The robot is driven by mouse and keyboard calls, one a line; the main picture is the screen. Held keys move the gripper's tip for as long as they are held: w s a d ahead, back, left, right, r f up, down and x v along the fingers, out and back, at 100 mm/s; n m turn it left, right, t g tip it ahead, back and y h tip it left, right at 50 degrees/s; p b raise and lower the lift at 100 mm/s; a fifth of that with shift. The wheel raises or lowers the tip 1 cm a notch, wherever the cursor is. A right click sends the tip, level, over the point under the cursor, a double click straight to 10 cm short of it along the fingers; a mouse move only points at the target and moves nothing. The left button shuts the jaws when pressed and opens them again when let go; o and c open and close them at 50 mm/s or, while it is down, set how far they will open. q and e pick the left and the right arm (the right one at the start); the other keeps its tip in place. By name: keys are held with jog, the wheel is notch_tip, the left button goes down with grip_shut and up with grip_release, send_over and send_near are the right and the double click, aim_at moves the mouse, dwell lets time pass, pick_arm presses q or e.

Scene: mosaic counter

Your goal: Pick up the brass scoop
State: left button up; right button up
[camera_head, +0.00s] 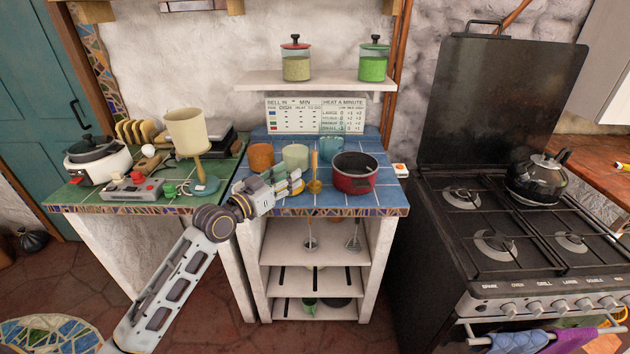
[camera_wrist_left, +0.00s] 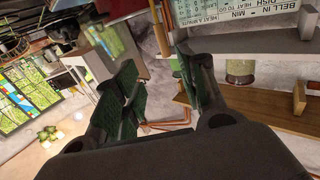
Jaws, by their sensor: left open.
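The brass scoop (camera_head: 315,186) is on the blue tiled counter in the head view, with its handle standing up, between the pale green cup and the red pot. My left gripper (camera_head: 297,181) is just left of the scoop, above the counter's front part, pointing right. A small gap seems to separate them. In the left wrist view my left gripper (camera_wrist_left: 156,62) has its two dark green finger pads apart, with nothing clearly held between them. I cannot make out the scoop for sure in that view. My right gripper is not in view.
The red pot (camera_head: 355,174) stands close to the scoop's right. An orange cup (camera_head: 261,158), a pale green cup (camera_head: 295,156) and a teal cup (camera_head: 331,148) stand behind. A wall shelf (camera_head: 335,83) with two jars hangs above. The black stove (camera_head: 500,240) is at right.

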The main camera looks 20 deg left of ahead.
aim_at(315, 158)
pick_arm(q)
jog(key=x, duration=0.7)
jog(key=shift+w+p, duration=0.15)
jog(key=shift+p, duration=0.15)
jog(key=shift+w+d, duration=0.15)
jog(key=shift+w, duration=0.2)
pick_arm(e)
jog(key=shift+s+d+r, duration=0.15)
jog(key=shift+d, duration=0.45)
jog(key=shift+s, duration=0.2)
